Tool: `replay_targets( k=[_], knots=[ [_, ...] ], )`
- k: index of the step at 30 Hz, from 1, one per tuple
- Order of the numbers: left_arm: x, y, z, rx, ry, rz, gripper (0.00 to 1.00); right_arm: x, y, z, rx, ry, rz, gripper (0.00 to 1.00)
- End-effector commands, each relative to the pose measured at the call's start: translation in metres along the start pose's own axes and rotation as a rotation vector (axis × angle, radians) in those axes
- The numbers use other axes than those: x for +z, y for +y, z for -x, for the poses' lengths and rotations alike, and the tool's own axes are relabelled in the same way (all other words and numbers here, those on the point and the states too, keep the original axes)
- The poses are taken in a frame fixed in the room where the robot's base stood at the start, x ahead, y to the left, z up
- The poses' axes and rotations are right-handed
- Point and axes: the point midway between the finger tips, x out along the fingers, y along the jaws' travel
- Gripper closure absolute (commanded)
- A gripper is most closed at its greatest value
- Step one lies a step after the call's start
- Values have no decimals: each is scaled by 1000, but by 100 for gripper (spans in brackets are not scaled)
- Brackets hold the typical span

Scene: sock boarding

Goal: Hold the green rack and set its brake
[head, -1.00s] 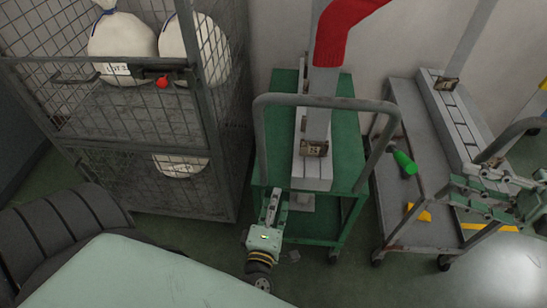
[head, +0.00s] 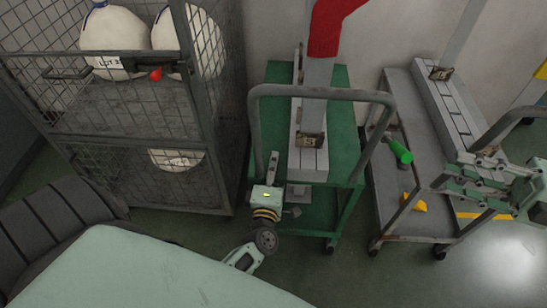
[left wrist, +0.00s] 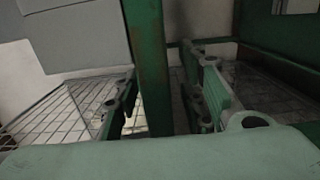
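The green rack (head: 340,125) stands in the middle of the head view, with a bent grey push handle (head: 320,93) at its near side. A grey board with a red sock (head: 328,28) stands upright on it. My left gripper (head: 272,165) is at the rack's near left corner, below the handle. In the left wrist view, a green post (left wrist: 150,70) of the rack runs between the spread fingers, with gaps on both sides. My right gripper (head: 462,178) is open and empty beside the grey cart at the right. I cannot make out the brake; a caster (head: 329,247) shows below.
A wire cage cart (head: 222,165) with white bags (head: 112,35) and a red knob (head: 155,74) stands close at the left. A grey cart (head: 395,115) with a green-handled part (head: 401,153) and a yellow block (head: 413,202) stands at the right. Floor is clear in front.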

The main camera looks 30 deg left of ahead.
Motion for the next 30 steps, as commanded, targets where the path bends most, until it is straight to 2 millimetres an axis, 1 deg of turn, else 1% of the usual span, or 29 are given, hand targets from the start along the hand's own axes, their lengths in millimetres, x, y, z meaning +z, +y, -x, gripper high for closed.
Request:
replay_targets(
  k=[2, 12, 15, 30],
  knots=[
    [0, 0, 0, 0, 0, 0, 63, 0, 0, 0, 0, 0, 0, 69],
    [0, 0, 0, 0, -1, -1, 93, 0, 0, 0, 0, 0, 0, 69],
    [0, 0, 0, 0, -1, -1, 100, 0, 0, 0, 0, 0, 0, 69],
    [0, 0, 1, -1, -1, -1, 100, 0, 0, 0, 0, 0, 0, 69]
  ],
)
